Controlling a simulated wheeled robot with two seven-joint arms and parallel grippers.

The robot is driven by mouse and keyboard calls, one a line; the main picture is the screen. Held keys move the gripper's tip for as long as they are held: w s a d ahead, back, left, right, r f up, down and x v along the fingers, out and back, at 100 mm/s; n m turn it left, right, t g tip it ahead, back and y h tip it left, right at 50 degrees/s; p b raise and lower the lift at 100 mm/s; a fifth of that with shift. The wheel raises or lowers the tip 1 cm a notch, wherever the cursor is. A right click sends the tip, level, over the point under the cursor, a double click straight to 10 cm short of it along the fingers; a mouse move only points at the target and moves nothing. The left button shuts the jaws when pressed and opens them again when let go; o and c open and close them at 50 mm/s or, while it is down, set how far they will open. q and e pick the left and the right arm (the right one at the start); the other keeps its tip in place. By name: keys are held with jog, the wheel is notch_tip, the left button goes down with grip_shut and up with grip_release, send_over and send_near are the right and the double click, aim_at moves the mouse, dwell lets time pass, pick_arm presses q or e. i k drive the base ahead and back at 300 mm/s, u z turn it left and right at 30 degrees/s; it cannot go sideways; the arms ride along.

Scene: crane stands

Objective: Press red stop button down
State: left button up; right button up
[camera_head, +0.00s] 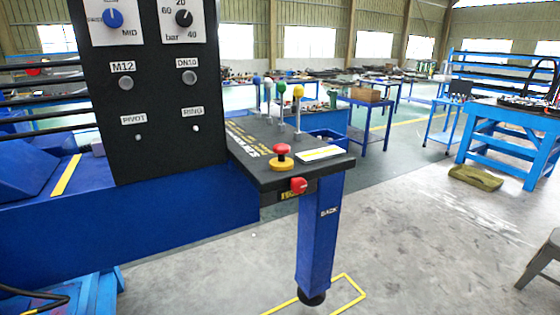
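A red mushroom-shaped button (282,149) stands on a round yellow base (281,163) on top of the black control shelf (262,178), near its front edge. It looks raised above its base; I cannot tell whether it is pressed. A second red knob (298,185) sits lower, on the shelf's front face, beside a yellow label. Neither of my grippers shows in the head view.
Several levers with coloured balls (299,92) rise behind the button. A white and yellow label block (320,154) lies right of it. A tall black panel (155,100) stands left. A blue leg (320,235) stands below. Open floor (420,240) lies to the right.

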aim_at(281, 149)
jog(key=z, duration=0.55)
jog(key=k, duration=1.35)
jog(key=z, duration=0.8)
jog(key=i, duration=2.5)
jog(key=u, duration=1.1)
jog(key=i, duration=0.8)
jog(key=u, duration=1.25)
jog(key=i, duration=0.4)
jog(key=u, duration=0.4)
